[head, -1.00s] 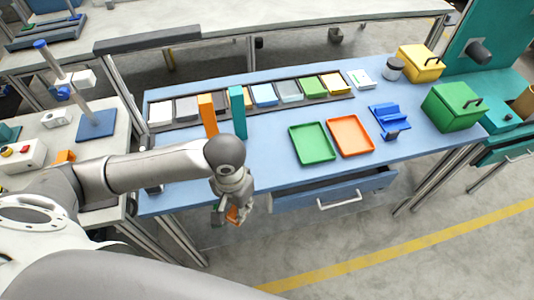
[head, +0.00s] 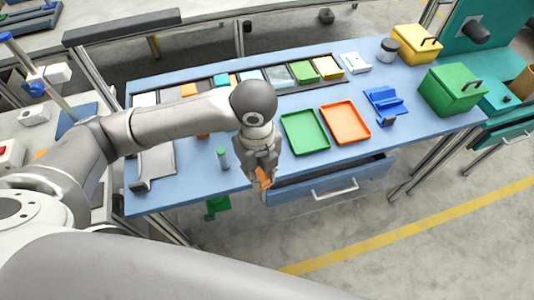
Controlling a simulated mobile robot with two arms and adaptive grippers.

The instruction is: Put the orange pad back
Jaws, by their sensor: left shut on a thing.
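My left gripper (head: 264,180) is shut on a small orange piece, which I take to be the orange pad (head: 264,177). Only part of the pad shows between the fingers. The gripper points down at the front edge of the blue table (head: 420,125), by the left end of the partly open blue drawer (head: 330,182). I cannot tell whether the pad is over the drawer or just in front of it. An orange tray (head: 345,122) lies on the table beside a green tray (head: 304,132). My right gripper is not in view.
A row of coloured pieces lies in a dark rack (head: 283,82) at the back, partly hidden by my left arm. A blue holder (head: 385,102), green box (head: 453,90) and yellow box (head: 416,44) are at right.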

